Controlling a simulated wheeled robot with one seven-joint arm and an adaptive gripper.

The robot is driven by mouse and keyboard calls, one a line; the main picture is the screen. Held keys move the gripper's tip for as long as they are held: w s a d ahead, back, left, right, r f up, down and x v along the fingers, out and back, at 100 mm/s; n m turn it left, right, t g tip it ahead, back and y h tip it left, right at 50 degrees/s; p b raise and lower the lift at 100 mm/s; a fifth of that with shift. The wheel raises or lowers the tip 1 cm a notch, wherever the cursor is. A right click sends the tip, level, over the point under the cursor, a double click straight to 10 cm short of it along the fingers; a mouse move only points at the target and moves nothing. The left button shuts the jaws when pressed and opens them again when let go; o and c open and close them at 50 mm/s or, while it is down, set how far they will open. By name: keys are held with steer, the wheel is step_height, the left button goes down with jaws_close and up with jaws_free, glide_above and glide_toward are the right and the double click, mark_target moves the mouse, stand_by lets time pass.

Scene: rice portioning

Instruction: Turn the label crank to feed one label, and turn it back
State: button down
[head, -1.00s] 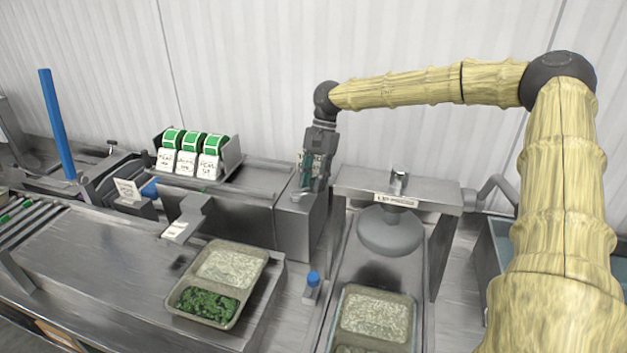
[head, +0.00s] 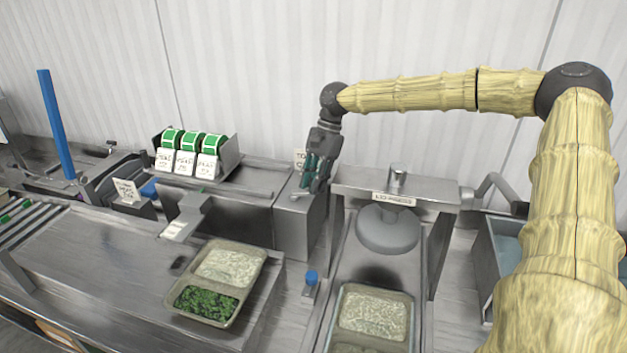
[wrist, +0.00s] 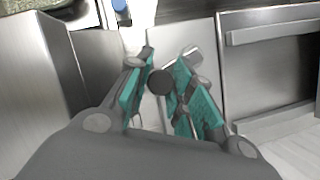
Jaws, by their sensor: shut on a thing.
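The label machine's grey housing (head: 298,225) stands at the middle of the bench, with the label outlet (head: 190,210) on its left and a white label (head: 175,230) at its lip. My gripper (head: 316,188) is at the top right of the housing, pointing down. In the wrist view, the dark round knob of the label crank (wrist: 160,81) sits between the teal pads of my gripper (wrist: 165,85), which is shut on it. In the head view, my fingers mostly hide the crank.
Green label rolls (head: 188,142) sit in a rack at the back left. A two-part tray (head: 262,262) with rice and greens lies in front of the outlet. A blue-capped item (head: 311,280) stands nearby. The rice press (head: 389,229) stands close to the right.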

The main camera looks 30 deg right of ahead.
steer(key=a+m+t, duration=0.1)
steer(key=m, duration=0.2)
steer(key=s+a+m+t+p, duration=0.1)
steer(key=m, duration=0.2)
steer(key=s+a+m+t, duration=0.1)
steer(key=m, duration=0.2)
steer(key=shift+s+a+r+t+p, duration=0.2)
steer(key=shift+s+a+t+p, duration=0.05)
steer(key=shift+t+p, duration=0.05)
steer(key=m, duration=0.1)
steer(key=a+m+h, duration=0.1)
steer(key=shift+m+t, duration=0.3)
steer(key=a+m, duration=0.1)
steer(key=m, duration=0.1)
steer(key=a+m+t+h+b, duration=0.1)
steer(key=m, duration=0.1)
steer(key=shift+w+a+f+m, duration=0.1)
steer(key=shift+w+m, duration=0.1)
steer(key=shift+m, duration=0.1)
steer(key=shift+w+a+m+h+b, duration=0.3)
steer(key=shift+m+h+b, duration=0.2)
steer(key=shift+m, duration=0.4)
steer(key=shift+w+a+m+h+b, duration=0.2)
steer(key=shift+a+m+h+b, duration=0.2)
steer(key=shift+m, duration=0.5)
steer(key=shift+w+a+m+h+b, duration=0.25)
steer(key=shift+m+h+b, duration=0.25)
steer(key=shift+m, duration=0.4)
